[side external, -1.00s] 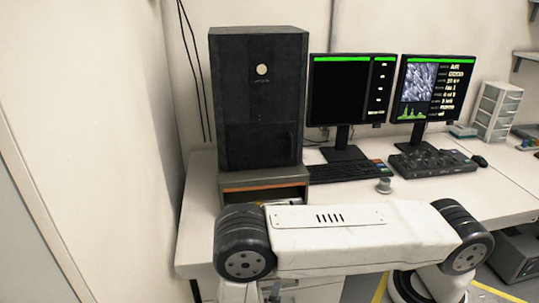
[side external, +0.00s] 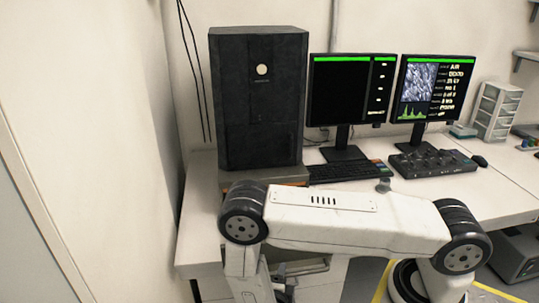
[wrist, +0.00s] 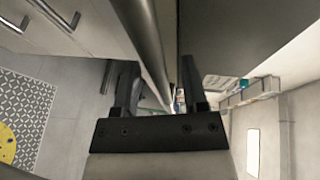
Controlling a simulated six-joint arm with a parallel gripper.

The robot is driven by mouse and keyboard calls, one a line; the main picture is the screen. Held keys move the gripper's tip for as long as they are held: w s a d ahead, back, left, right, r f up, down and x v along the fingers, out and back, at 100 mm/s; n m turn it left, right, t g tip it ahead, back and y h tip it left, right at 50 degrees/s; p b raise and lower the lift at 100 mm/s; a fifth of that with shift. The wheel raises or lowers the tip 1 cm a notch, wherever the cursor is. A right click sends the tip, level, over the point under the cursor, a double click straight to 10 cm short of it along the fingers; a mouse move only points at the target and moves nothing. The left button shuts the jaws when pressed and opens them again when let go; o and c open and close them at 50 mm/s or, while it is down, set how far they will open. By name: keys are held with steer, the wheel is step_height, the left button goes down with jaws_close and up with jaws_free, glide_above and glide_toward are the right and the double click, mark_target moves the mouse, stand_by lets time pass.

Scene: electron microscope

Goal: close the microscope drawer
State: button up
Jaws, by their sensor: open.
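The microscope (side external: 262,110) is a tall black cabinet at the left of the desk. It stands on a low base (side external: 292,175) that my arm mostly covers in the side view, so how far the drawer stands out cannot be told there. My gripper (side external: 284,284) is low in front of the desk, partly covered by my arm. In the wrist view my gripper (wrist: 160,92) has its two dark fingers apart. A long grey metal bar (wrist: 150,50) runs up the picture between the fingers; contact with it cannot be told.
A keyboard (side external: 345,171), two monitors (side external: 350,90) and a control panel (side external: 432,163) stand to the right on the white desk (side external: 200,215). A small grey round piece (side external: 384,185) lies near the keyboard. Cabinet fronts with handles (wrist: 75,20) show in the wrist view.

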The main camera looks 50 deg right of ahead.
steer(key=shift+w+d, duration=0.1)
steer(key=shift+d, duration=0.15)
steer(key=shift+c, duration=0.2)
jaws_close()
stand_by(1.2)
